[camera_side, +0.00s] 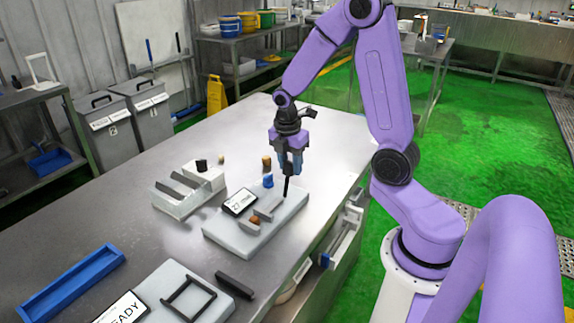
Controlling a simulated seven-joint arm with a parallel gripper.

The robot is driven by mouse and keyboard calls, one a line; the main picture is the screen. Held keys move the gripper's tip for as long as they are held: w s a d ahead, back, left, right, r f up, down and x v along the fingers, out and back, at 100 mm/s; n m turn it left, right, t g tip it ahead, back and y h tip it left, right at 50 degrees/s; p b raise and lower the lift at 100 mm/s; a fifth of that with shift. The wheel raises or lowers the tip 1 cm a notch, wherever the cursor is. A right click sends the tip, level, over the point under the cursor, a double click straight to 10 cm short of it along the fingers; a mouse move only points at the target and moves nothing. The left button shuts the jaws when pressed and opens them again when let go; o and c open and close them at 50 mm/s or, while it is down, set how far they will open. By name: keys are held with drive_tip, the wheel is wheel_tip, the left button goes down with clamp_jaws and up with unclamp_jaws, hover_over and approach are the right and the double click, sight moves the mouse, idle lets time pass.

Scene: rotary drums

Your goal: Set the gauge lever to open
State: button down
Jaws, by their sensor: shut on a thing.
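The gauge is a small dark-framed display (239,201) with a white face on a light grey base block (250,238), near the middle of the table. A thin black lever (286,190) stands nearly upright at the base's right end. My gripper (288,172) points down from above and is shut on the lever's upper part. The fingers hide the lever's top. A grey bar with an orange-brown knob (254,220) lies on the same base. A blue knob (268,181) stands just behind the base's back edge, left of my gripper. The lever's markings are too small to read.
A grey slotted block (180,197) stands left of the gauge, with a black cylinder (201,165) on it. A brown cylinder (266,163) stands behind the gauge. A blue tray (72,282), a READY panel (122,308) and a black bar (234,286) lie in front.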

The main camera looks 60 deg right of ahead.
drive_tip(key=shift+s+d+f, duration=0.1)
drive_tip(key=shift+d+f, duration=0.1)
drive_tip(key=shift+d, duration=0.3)
drive_tip(key=c, duration=0.8)
unclamp_jaws()
drive_tip(key=shift+o, duration=0.2)
wheel_tip(320, 180, up, 17)
drive_tip(key=a, duration=0.2)
drive_tip(key=shift+r, duration=0.15)
drive_tip(key=shift+a, duration=0.1)
